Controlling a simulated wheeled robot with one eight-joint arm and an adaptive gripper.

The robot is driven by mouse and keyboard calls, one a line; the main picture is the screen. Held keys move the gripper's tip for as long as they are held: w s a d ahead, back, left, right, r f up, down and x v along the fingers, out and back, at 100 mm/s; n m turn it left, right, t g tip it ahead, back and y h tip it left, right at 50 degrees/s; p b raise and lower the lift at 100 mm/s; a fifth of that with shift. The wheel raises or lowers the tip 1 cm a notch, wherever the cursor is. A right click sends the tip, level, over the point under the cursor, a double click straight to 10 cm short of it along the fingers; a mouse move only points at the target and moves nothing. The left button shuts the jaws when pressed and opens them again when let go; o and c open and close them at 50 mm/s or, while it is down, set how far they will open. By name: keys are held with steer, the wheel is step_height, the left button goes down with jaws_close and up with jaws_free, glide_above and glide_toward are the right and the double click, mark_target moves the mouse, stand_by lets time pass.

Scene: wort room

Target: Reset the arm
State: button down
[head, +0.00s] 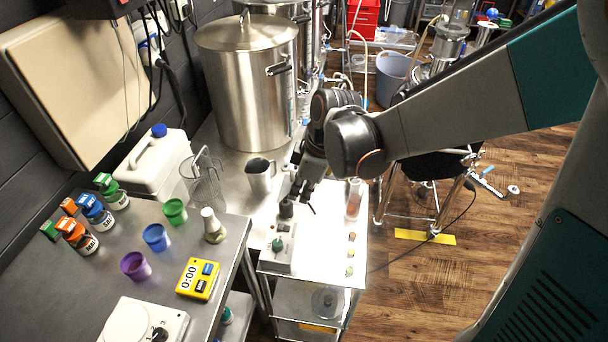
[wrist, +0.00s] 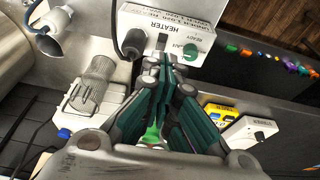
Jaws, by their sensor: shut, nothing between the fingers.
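My arm reaches in from the right in the head view, and my gripper (head: 300,193) hangs over the small metal cart, pointing down. In the wrist view my gripper (wrist: 164,62) has its green-padded fingers together with nothing seen between the tips. The fingertips are close to the white heater box (wrist: 168,28), which has a green knob and a "READY" label. In the head view the heater box (head: 280,248) stands on the cart just below the gripper. Whether the fingers touch it cannot be told.
A metal pitcher (head: 261,175), a black upright piece (head: 286,208) and a red-filled cylinder (head: 354,198) stand close around the gripper. A large steel pot (head: 247,85) is behind. The left bench holds cups, bottles and a yellow timer (head: 198,279). Open floor (head: 440,280) lies right.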

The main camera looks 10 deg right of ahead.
steer(key=shift+s+d+r, duration=0.1)
steer(key=shift+d+r, duration=0.05)
steer(key=shift+r, duration=0.05)
steer(key=s+d+r+m+t+h, duration=0.2)
steer(key=s+d+r+m+t, duration=0.4)
steer(key=s+d+r+m, duration=0.5)
steer(key=shift+s+d+r+m+h, duration=0.2)
steer(key=shift+s+m+h, duration=0.4)
steer(key=shift+m, duration=0.9)
steer(key=shift+s, duration=0.15)
